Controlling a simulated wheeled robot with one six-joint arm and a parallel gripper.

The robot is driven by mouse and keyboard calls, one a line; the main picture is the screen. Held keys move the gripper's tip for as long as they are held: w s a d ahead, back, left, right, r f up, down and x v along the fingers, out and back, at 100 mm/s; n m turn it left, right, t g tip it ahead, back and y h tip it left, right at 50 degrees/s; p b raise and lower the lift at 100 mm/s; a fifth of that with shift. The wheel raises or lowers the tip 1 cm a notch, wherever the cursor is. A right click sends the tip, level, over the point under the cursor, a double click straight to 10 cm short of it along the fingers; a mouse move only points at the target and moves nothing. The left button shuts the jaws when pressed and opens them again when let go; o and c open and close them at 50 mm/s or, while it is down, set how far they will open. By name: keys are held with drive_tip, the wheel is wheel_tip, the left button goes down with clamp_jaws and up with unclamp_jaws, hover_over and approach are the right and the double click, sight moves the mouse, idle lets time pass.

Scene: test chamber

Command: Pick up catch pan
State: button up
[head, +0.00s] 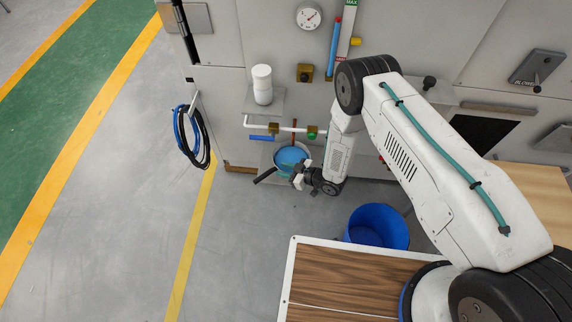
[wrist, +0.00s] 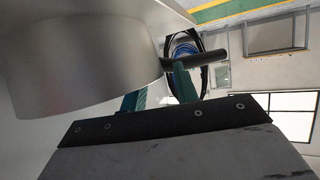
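The catch pan (head: 291,158) is a round pan that looks blue inside, low by the wall under the pipe and valves. Its dark handle (head: 265,175) points to the lower left. My gripper (head: 297,176) is at the pan's near side, right of the handle. In the wrist view the pan's grey metal side (wrist: 80,65) fills the upper left, and its dark handle (wrist: 200,60) sticks out right. My gripper's teal fingers (wrist: 158,88) are apart, near the pan wall and the handle's root. The pan hides part of the left finger; contact is unclear.
A blue bucket (head: 377,226) stands on the floor to the right. A white container (head: 262,84) sits on a small shelf above. A white pipe (head: 285,127) with valves runs just above the pan. A coiled hose (head: 191,137) hangs left. Floor left is clear.

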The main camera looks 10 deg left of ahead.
clamp_jaws()
idle(1.3)
